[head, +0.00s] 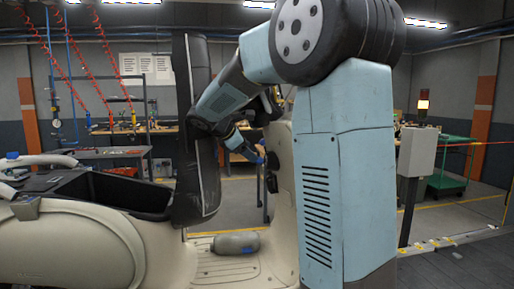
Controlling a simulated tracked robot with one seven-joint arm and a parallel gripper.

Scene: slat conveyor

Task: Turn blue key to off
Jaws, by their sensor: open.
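A cream scooter (80,245) stands side-on in the head view, with its leg shield (284,215) behind my arm. A small blue piece, which looks like the blue key (262,150), shows at the inner side of the leg shield, by a dark round fitting (271,182). My gripper (256,155) is open and right beside the blue piece. It is too small to tell whether the jaws are around the key or touch it. The key's turn angle cannot be made out.
The scooter's black seat (196,130) stands upright just left of my arm, above an open black bin (115,192). A grey-green rounded object (237,243) lies on the footboard. A grey box on a post (416,152) stands at right. Workbenches (108,155) are behind.

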